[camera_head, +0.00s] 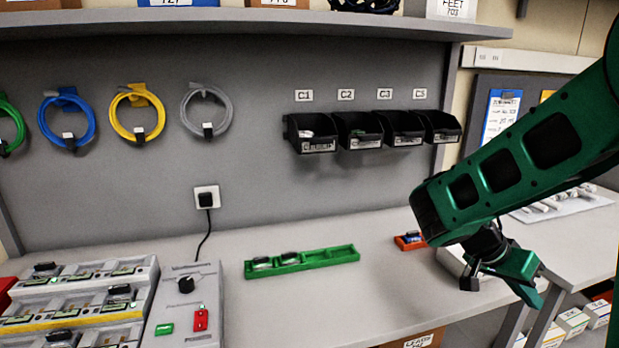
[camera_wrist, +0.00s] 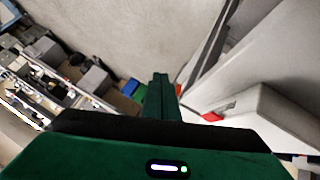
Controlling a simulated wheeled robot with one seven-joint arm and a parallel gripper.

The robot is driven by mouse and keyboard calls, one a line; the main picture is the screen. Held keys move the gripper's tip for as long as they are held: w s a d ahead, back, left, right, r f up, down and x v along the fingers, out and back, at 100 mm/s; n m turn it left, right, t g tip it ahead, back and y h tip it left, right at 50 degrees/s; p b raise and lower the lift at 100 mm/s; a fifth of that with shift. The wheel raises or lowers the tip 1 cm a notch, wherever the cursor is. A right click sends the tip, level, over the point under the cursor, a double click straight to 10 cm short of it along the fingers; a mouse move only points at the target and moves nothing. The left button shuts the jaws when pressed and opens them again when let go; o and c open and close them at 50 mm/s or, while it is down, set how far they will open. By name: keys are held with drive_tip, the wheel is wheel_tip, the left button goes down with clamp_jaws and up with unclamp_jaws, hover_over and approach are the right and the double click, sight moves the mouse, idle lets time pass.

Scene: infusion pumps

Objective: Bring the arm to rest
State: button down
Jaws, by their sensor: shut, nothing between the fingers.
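My green arm (camera_head: 500,175) reaches in from the right edge and bends down at the wrist. My gripper (camera_head: 536,294) hangs over the front right of the workbench, near its front edge, with empty fingers. In the wrist view my gripper (camera_wrist: 160,80) shows as green fingers close together, with nothing between them. It touches no object that I can see.
A green tray (camera_head: 335,256) and a small orange tray (camera_head: 412,243) stand on the bench. A grey panel with a knob (camera_head: 186,285) and a pump rack (camera_head: 80,300) are at left. Black bins (camera_head: 312,133) hang on the back wall. The bench front middle is clear.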

drive_tip(key=s+a+n+y, duration=0.2)
drive_tip(key=s+n+y, duration=0.1)
drive_tip(key=s, duration=0.6)
drive_tip(key=s+a+n+t+y, duration=0.1)
drive_tip(key=s+a+n+y, duration=0.1)
drive_tip(key=s+y, duration=0.4)
drive_tip(key=s+n, duration=0.1)
drive_tip(key=s, duration=0.1)
drive_tip(key=shift+s, duration=0.4)
